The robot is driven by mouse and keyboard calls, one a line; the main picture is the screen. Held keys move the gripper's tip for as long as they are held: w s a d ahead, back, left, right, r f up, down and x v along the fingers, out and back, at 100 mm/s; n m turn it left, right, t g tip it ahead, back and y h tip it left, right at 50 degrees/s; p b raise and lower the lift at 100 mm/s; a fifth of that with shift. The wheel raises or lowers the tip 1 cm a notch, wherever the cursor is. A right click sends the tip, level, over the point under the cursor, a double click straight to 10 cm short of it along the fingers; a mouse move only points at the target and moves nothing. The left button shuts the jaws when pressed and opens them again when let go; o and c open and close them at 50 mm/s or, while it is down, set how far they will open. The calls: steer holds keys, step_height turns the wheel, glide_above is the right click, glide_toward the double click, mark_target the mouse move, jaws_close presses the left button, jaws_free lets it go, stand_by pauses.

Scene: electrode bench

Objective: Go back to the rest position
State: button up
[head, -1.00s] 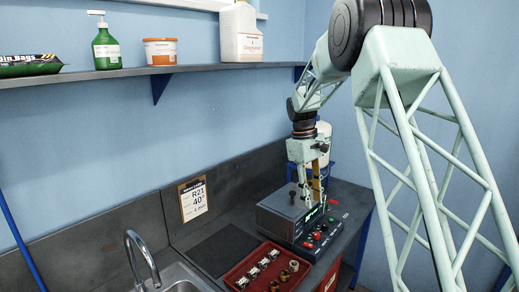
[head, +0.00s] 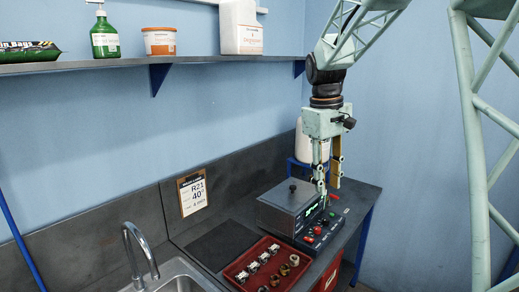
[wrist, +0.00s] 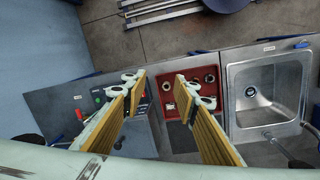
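My gripper (head: 327,184) hangs above the right part of the bench, pointing down, over the grey instrument box (head: 290,205) with its display and red and green buttons. In the wrist view my gripper (wrist: 158,82) has its two yellow-padded fingers spread wide apart with nothing between them. The box also shows below the left finger in the wrist view (wrist: 138,137), partly hidden by it. The fingertips look apart from the box in the wrist view.
A red tray (head: 240,265) with several small metal parts lies left of the box. A sink (head: 178,280) with a curved tap (head: 138,250) is further left. A shelf (head: 200,60) with bottles and a tub runs along the wall. A white container (head: 312,142) stands behind my gripper.

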steer(key=s+r+m+t+b, duration=0.1)
steer(key=s+r+m+b, duration=0.1)
steer(key=s, duration=1)
steer(key=s+r+m+t+b, duration=0.1)
steer(key=s+r+b, duration=0.15)
steer(key=s, duration=0.85)
steer(key=s+f+m+b, duration=0.1)
steer(key=s+f, duration=0.2)
steer(key=s, duration=0.4)
steer(key=s+f+m+t+y+b, duration=0.1)
steer(key=s+f+b, duration=0.1)
steer(key=s, duration=0.6)
steer(key=s+f+m+b, duration=0.1)
steer(key=s+f, duration=0.2)
steer(key=s, duration=0.5)
steer(key=shift+d+f+t, duration=0.2)
steer(key=shift+f+t, duration=0.1)
steer(key=shift+t, duration=0.1)
steer(key=shift+o, duration=0.8)
steer(key=shift+w+r, duration=0.1)
